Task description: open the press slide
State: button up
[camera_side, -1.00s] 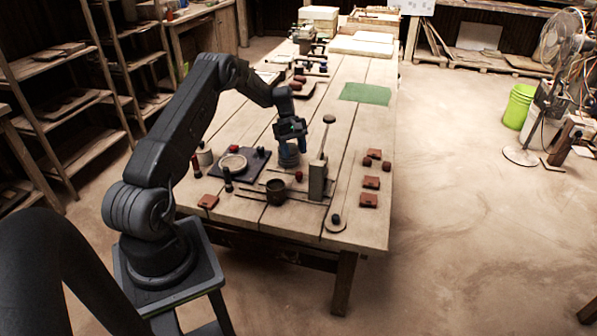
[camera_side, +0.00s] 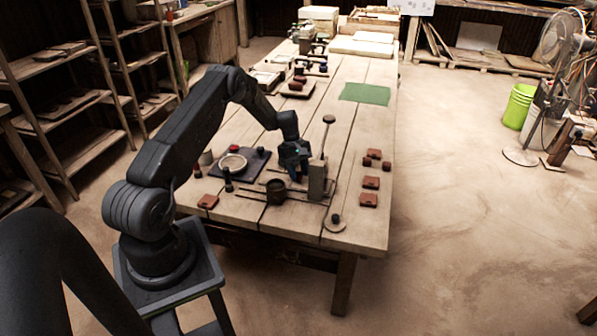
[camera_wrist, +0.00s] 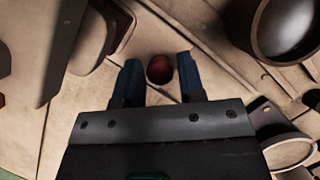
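The press stands at the near end of the table, with an upright grey post (camera_side: 317,182), a tilted lever topped by a dark knob (camera_side: 328,119), and thin dark rails. A dark round cup (camera_side: 276,191) sits by the rails, left of the post; it also shows in the wrist view (camera_wrist: 288,28). My gripper (camera_side: 298,177) points down between cup and post. In the wrist view my gripper (camera_wrist: 160,75) is open, with a red knob (camera_wrist: 159,69) between its two blue fingertips and a gap on each side. In the side view my gripper hides the knob.
The post (camera_wrist: 35,50) is close at the left in the wrist view. A dark board with a pale round dish (camera_side: 233,163) lies left of the press. Several reddish tiles (camera_side: 370,183) lie at right. A green mat (camera_side: 365,94) lies farther back, with bare table around it.

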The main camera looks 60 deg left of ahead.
grip_shut()
jog(key=s+a, duration=0.7)
jog(key=shift+s+a, duration=0.3)
jog(key=shift+a, duration=0.05)
jog(key=shift+o, duration=1.7)
grip_release()
jog(key=v, duration=1.3)
jog(key=shift+a+r, duration=0.15)
jog(key=shift+r, duration=0.2)
